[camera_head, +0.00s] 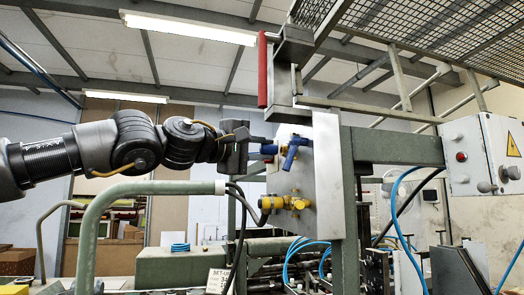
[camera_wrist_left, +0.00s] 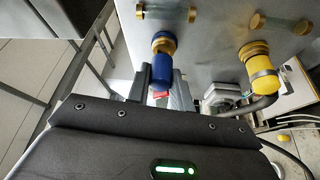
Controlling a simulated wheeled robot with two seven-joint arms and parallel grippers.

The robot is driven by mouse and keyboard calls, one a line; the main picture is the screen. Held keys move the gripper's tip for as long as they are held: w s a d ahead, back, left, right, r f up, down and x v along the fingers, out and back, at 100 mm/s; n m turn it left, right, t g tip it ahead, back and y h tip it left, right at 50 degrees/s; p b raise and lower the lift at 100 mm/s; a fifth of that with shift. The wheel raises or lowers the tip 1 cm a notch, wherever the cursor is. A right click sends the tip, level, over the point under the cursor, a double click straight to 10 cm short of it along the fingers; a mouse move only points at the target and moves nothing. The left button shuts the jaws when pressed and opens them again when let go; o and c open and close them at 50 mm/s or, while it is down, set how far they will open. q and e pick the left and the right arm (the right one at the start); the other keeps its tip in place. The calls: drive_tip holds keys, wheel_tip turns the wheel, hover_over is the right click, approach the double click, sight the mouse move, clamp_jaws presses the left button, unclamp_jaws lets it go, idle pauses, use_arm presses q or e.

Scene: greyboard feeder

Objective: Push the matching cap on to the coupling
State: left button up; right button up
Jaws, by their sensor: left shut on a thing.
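A yellow-capped coupling (camera_wrist_left: 260,68) is to the right in that view and lower on the panel in the head view (camera_head: 284,203). My right gripper is not in view.
A green pipe rail (camera_head: 150,188) runs below my left arm. A red handle (camera_head: 262,70) hangs above the panel. A control box (camera_head: 484,153) and blue hoses (camera_head: 400,215) are to the right.

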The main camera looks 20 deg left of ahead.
use_arm(q)
drive_tip(key=shift+b, duration=0.75)
idle(1.3)
drive_tip(key=shift+w+d, duration=0.25)
drive_tip(key=shift+d, duration=0.25)
idle(0.5)
drive_tip(key=o, duration=1)
drive_tip(key=shift+s+a+f, duration=0.1)
drive_tip(key=shift+s, duration=0.1)
drive_tip(key=b+v, duration=0.5)
drive_tip(key=v, duration=0.5)
drive_tip(key=shift+s+a, duration=0.15)
